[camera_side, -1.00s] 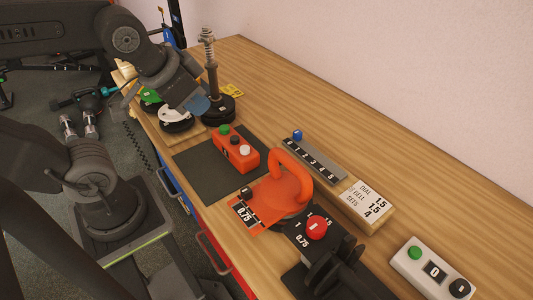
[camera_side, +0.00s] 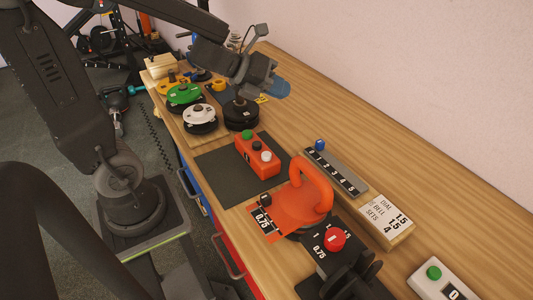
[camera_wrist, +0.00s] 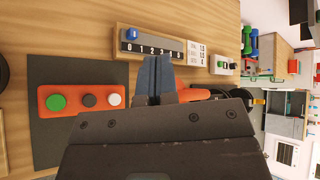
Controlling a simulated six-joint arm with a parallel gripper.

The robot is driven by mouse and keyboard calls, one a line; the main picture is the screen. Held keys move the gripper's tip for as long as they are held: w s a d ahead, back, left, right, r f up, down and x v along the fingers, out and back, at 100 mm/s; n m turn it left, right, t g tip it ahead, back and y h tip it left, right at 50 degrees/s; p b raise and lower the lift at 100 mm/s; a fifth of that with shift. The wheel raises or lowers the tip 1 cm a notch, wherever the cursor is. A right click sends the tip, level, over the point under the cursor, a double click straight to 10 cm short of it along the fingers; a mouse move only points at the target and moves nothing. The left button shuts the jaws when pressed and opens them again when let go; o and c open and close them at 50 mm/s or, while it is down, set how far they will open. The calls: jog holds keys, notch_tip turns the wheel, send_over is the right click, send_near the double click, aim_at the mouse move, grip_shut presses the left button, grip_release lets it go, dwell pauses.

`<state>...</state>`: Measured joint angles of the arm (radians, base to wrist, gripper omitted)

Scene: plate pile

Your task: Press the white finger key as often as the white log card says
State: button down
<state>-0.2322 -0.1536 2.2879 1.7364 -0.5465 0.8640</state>
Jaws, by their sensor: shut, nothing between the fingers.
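The white finger key (camera_side: 266,156) is the round white button at the near end of an orange box (camera_side: 257,163), beside a black and a green button. It also shows in the wrist view (camera_wrist: 115,99), left of my fingers. The white log card (camera_side: 385,213) lies on a wooden block and reads DIAL 1.5, BELT 1.5, SETS 4. It also shows in the wrist view (camera_wrist: 197,53), too small to read there. My gripper (camera_side: 277,88) has blue fingers, shut and empty. It is up in the air, apart from the key.
A grey number rail (camera_side: 338,173) with a blue block stands behind the orange box. An orange handled piece (camera_side: 297,207), a red-knobbed dial (camera_side: 335,238) and a white box (camera_side: 445,285) with a green button stand nearer. Weight plates (camera_side: 199,116) are stacked at the far left.

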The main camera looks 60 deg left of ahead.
aim_at(266, 153)
jog(key=s+f+m+g, duration=0.1)
jog(key=m, duration=0.1)
jog(key=s+f+m+g+h, duration=0.1)
jog(key=f+m+g, duration=0.1)
jog(key=s+f+m+g+h, duration=0.1)
jog(key=m, duration=0.1)
jog(key=shift+s+f+g, duration=0.2)
jog(key=shift+g, duration=0.1)
jog(key=shift+f, duration=4.4)
jog(key=shift+f, duration=0.4)
